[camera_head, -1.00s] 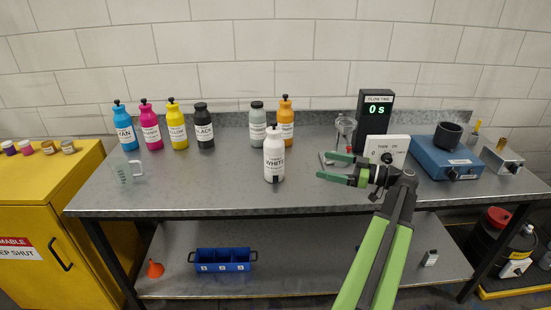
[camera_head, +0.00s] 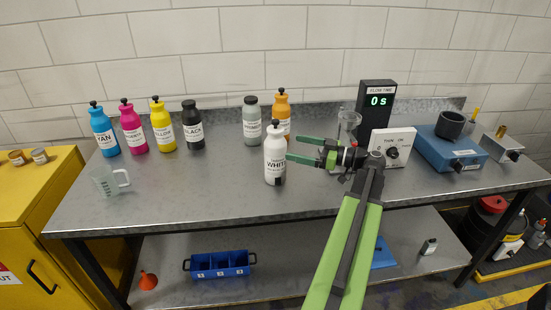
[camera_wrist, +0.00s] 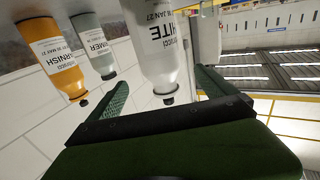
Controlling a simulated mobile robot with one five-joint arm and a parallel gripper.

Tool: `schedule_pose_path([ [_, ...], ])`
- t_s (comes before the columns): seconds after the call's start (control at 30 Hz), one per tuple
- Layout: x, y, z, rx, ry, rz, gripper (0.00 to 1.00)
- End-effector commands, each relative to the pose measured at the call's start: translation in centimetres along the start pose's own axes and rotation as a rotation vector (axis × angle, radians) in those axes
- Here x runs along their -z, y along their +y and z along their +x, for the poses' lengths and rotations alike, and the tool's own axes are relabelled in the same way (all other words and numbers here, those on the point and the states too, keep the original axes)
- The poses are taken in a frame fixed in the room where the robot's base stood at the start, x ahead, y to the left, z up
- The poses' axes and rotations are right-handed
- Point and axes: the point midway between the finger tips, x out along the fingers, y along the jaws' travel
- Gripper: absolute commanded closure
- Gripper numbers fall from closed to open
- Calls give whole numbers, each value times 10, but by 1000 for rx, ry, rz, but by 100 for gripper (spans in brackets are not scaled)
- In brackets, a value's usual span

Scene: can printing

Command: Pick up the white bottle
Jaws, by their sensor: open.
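The white bottle (camera_head: 274,162) stands upright on the metal bench near the middle, with a black cap and a label reading WHITE. My gripper (camera_head: 293,149) is open and level with the bottle's upper part, its fingers pointing left. The fingertips are at the bottle's right edge in the head view; I cannot tell whether they touch it. In the wrist view the bottle (camera_wrist: 167,45) appears upside down, ahead of and between the two spread green fingers, with no grip on it.
Grey (camera_head: 251,122) and orange (camera_head: 283,112) bottles stand behind the white one. Cyan, magenta, yellow and black (camera_head: 193,127) bottles stand left. A beaker (camera_head: 108,182) is at front left. The timer (camera_head: 376,108) and white switch box (camera_head: 392,146) are right. The bench front is clear.

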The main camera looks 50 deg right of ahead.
Motion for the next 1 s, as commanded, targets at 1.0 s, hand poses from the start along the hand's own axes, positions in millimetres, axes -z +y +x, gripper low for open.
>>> schedule_pose_path([
  [1.0,2,1,110,-9,0,0,5],
])
